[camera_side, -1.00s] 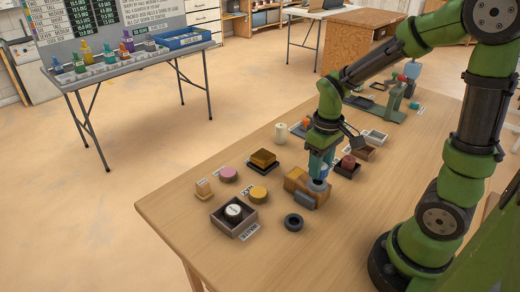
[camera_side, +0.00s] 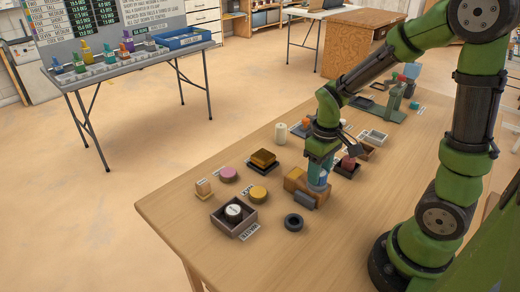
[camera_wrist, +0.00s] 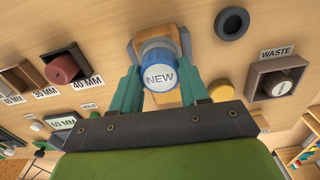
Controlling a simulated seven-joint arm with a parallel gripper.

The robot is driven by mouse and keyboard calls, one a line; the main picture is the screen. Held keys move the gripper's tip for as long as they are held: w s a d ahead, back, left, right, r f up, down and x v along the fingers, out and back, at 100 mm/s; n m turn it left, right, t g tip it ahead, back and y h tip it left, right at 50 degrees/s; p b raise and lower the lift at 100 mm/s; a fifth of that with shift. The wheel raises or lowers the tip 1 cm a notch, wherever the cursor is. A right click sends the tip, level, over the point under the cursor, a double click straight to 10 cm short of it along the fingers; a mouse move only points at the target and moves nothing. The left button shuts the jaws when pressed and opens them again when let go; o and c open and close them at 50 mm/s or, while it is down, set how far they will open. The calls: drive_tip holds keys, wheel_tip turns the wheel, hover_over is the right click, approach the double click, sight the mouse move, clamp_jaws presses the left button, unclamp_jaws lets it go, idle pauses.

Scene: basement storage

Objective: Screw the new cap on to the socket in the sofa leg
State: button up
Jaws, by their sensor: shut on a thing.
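The new cap (camera_wrist: 158,54) is blue with a white top marked NEW. In the wrist view my gripper (camera_wrist: 160,72) has its two teal fingers on either side of the cap, shut on it. The cap is at the wooden sofa leg (camera_wrist: 139,37), which lies on the table beside a grey block (camera_wrist: 185,42). In the side view my gripper (camera_side: 319,178) points down at the right end of the sofa leg (camera_side: 294,180), with the grey block (camera_side: 305,200) in front. The socket is hidden under the cap, so thread engagement cannot be seen.
A WASTE box (camera_side: 221,222) holds a black cap with a white top (camera_side: 233,212). A black ring (camera_side: 293,222) lies close to the sofa leg. Yellow (camera_side: 258,194) and pink (camera_side: 228,174) discs lie left. Labelled trays (camera_wrist: 65,72) stand near. The table's front is clear.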

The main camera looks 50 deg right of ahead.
drive_tip(key=shift+f, duration=0.15)
drive_tip(key=o, duration=1.2)
drive_tip(key=shift+o, duration=0.2)
wheel_tip(320, 180, up, 17)
drive_tip(key=shift+f, duration=0.1)
